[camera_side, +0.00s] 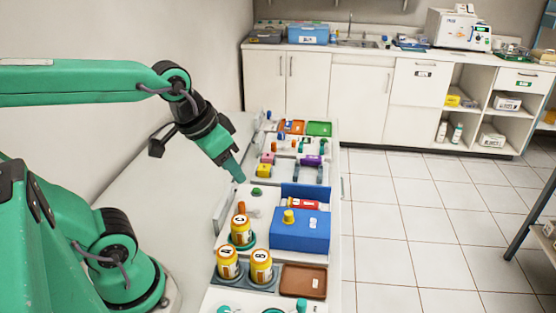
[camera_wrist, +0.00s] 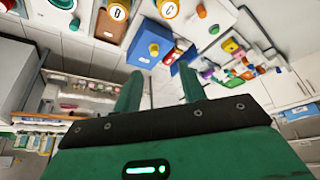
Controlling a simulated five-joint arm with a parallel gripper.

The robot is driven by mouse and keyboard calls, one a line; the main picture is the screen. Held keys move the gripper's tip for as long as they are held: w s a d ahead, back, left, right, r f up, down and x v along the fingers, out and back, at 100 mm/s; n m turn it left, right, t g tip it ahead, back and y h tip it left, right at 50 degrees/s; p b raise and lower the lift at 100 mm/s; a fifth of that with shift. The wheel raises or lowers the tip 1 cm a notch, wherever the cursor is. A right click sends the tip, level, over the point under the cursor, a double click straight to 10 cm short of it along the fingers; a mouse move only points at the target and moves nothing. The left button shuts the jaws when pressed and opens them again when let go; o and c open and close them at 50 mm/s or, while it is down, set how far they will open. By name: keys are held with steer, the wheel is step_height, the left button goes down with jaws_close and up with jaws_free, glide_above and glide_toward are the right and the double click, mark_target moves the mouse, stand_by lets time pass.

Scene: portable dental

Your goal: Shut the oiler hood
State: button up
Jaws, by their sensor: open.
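The likely oiler is a blue box (camera_side: 298,236) with a yellow knob (camera_side: 289,217) on top, right of centre on the work table. A blue panel (camera_side: 306,192) stands upright behind it, and a red cylinder (camera_side: 304,204) lies between them. I cannot tell for certain which blue part is the hood. My gripper (camera_side: 239,178) hangs above the table, behind and left of the box, apart from it. In the wrist view the box (camera_wrist: 139,54) shows beyond my open, empty fingers (camera_wrist: 160,84).
Yellow lettered jars (camera_side: 240,231) stand left of and in front of the box. A brown tray (camera_side: 303,281) lies in front. A green knob (camera_side: 256,192) and small coloured parts lie behind. Tiled floor (camera_side: 400,235) is free to the right of the table.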

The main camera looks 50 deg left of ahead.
steer(key=w+d+f+g, duration=0.1)
steer(key=w+f+g, duration=0.15)
steer(key=w, duration=0.45)
steer(key=g, duration=0.2)
glide_toward(289, 212)
steer(key=shift+s+f, duration=0.15)
steer(key=shift+s, duration=0.1)
steer(key=shift+w+f, duration=0.35)
steer(key=shift+f, duration=0.1)
steer(key=shift+f, duration=0.15)
steer(key=shift+f, duration=3.75)
jaws_close()
